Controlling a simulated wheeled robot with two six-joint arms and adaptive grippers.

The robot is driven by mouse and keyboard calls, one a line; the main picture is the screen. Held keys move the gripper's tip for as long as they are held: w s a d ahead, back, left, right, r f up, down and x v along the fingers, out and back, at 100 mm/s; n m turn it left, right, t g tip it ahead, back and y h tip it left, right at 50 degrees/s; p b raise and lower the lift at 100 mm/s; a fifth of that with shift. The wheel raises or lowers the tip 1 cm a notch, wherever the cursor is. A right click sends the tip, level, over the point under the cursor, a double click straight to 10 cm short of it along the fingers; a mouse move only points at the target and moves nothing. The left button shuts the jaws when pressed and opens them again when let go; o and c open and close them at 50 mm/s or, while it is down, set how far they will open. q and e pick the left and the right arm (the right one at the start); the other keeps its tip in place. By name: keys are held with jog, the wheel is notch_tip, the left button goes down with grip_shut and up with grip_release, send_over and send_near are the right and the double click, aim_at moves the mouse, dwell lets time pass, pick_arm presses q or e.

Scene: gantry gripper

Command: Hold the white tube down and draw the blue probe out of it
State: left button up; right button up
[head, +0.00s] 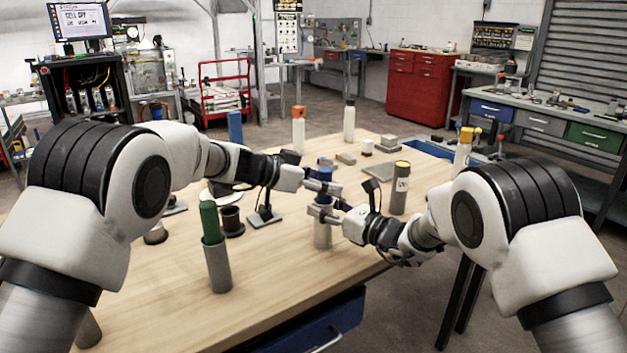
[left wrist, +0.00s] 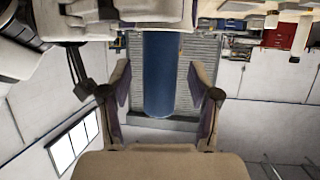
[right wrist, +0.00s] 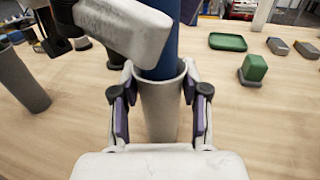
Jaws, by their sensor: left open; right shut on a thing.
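The white tube (head: 322,238) stands upright near the table's front edge. The blue probe (head: 324,163) is inside it, with its upper part sticking out of the top. My right gripper (head: 323,213) is shut on the tube near its rim; the right wrist view shows the tube (right wrist: 159,122) between its fingers and the probe (right wrist: 172,52) rising from the mouth. My left gripper (head: 323,187) is open just above the right one, at the probe. In the left wrist view the probe (left wrist: 160,75) lies between the spread fingers. The probe's lower end is hidden inside the tube.
A grey tube (head: 218,268) with a green rod (head: 209,220) stands at the left front. A dark grey cylinder (head: 399,190) with a yellow top stands close to the right. Small blocks and bottles stand farther back. The front middle of the wooden table (head: 270,265) is clear.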

aim_at(327, 168)
pick_arm(q)
grip_shut()
jog(key=shift+r, duration=0.15)
jog(key=shift+r, duration=1.45)
pick_arm(e)
jog(key=shift+c, duration=0.2)
pick_arm(q)
jog(key=shift+r, duration=1.5)
jog(key=shift+r, duration=1.6)
